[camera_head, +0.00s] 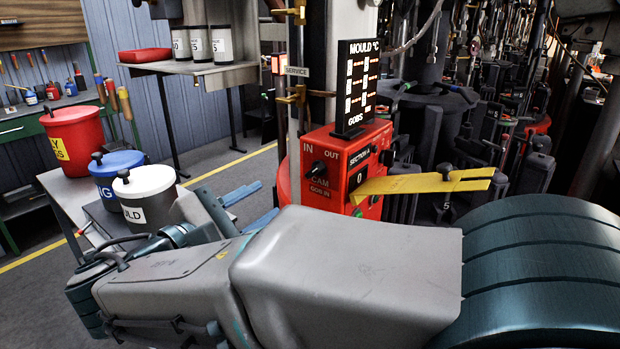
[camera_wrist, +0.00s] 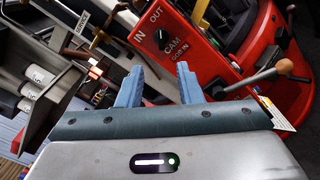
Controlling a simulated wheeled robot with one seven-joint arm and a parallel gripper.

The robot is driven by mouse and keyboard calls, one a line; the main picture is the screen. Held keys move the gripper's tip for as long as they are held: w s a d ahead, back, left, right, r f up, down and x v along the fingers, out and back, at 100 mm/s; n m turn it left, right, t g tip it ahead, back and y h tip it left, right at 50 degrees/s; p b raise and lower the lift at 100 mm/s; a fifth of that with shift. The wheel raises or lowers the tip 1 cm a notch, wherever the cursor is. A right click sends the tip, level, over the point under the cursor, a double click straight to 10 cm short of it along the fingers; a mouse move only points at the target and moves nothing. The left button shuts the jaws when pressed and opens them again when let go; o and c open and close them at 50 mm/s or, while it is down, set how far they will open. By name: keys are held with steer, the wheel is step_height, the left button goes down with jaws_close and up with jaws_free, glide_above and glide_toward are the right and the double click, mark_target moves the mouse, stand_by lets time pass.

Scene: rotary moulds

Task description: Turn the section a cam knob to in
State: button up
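The red section A box (camera_head: 345,160) stands right of centre in the head view. Its black cam knob (camera_head: 318,168) is on the left face, below the IN and OUT labels and above the word CAM. Which label the knob points to is too small to tell. My gripper (camera_head: 267,198) is left of the box and a little lower than the knob, with its blue fingers apart and nothing between them. In the wrist view, the knob (camera_wrist: 161,37) lies just beyond the open fingertips (camera_wrist: 159,68), apart from them.
A yellow lever (camera_head: 425,184) sticks out to the right of the box. A MOULD °C display (camera_head: 357,88) stands on top. A post (camera_head: 295,120) rises behind my gripper. A side table holds red, blue and white pots (camera_head: 147,195) at left.

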mark_target(313, 173)
steer(key=x, duration=1.2)
steer(key=shift+w+d, duration=0.1)
steer(key=shift+d, duration=0.15)
steer(key=shift+d, duration=0.1)
jaws_close()
